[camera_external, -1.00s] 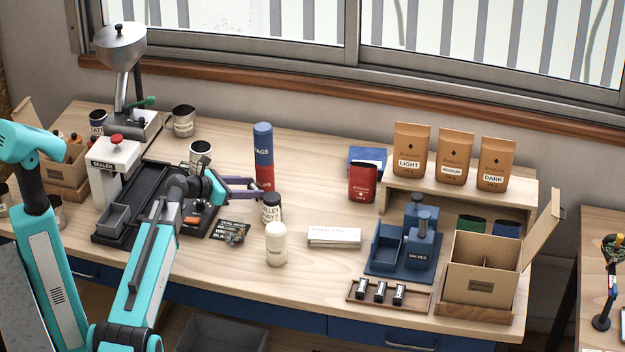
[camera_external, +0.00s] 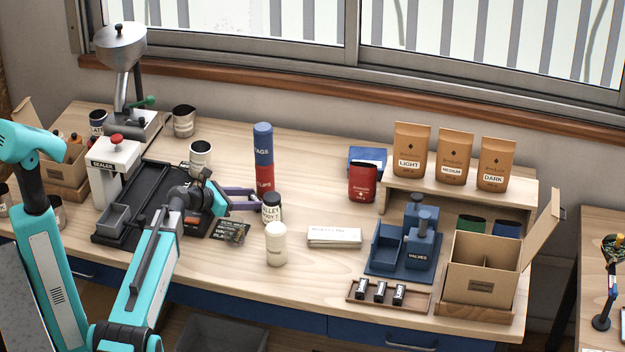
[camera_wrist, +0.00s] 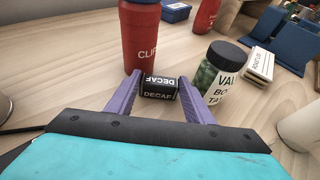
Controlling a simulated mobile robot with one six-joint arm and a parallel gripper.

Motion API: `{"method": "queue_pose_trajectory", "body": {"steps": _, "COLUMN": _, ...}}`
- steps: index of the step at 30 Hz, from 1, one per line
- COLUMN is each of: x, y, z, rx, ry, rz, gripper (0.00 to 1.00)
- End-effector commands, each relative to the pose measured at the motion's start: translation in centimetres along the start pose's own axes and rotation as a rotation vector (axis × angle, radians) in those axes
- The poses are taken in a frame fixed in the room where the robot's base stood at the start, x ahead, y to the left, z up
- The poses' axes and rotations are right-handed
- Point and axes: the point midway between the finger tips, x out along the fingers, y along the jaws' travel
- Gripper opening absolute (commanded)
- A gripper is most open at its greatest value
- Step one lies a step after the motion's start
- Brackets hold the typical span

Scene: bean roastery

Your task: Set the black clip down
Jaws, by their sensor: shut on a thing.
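The black clip (camera_wrist: 158,88), a small black block with white DECAF lettering, sits between the purple fingers of my gripper (camera_wrist: 160,80) in the wrist view. My gripper is shut on it. In the external view my gripper (camera_external: 243,199) is low over the wooden table (camera_external: 330,270), and the clip cannot be made out there. The clip is just in front of a red CLIPS can (camera_wrist: 140,40). I cannot tell whether its underside touches the table.
A dark-capped labelled jar (camera_wrist: 222,75) stands close to the right finger. A white bottle (camera_external: 276,245) stands nearer the front. A wooden tray (camera_external: 420,304) holds three black pieces at the front right. The table between the CLIPS can and the red pouch (camera_external: 362,183) is clear.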

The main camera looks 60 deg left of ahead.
Motion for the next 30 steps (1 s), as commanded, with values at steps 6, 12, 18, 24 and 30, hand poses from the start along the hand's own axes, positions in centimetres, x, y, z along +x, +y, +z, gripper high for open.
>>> {"method": "queue_pose_trajectory", "body": {"steps": 6, "x": 0.1, "y": 0.0, "z": -0.1, "rx": 0.000, "ry": 0.000, "rz": 0.000, "gripper": 0.55}}
{"method": "queue_pose_trajectory", "body": {"steps": 12, "x": 0.1, "y": 0.0, "z": -0.1, "rx": 0.000, "ry": 0.000, "rz": 0.000, "gripper": 0.55}}
{"method": "queue_pose_trajectory", "body": {"steps": 18, "x": -0.4, "y": 0.0, "z": 0.1, "rx": -0.001, "ry": 0.000, "rz": 0.001, "gripper": 0.55}}
{"method": "queue_pose_trajectory", "body": {"steps": 24, "x": -2.5, "y": -0.1, "z": 0.1, "rx": 0.000, "ry": -0.001, "rz": 0.002, "gripper": 0.55}}
{"method": "queue_pose_trajectory", "body": {"steps": 30, "x": -5.7, "y": -0.1, "z": 0.0, "rx": 0.000, "ry": -0.001, "rz": 0.002, "gripper": 0.55}}
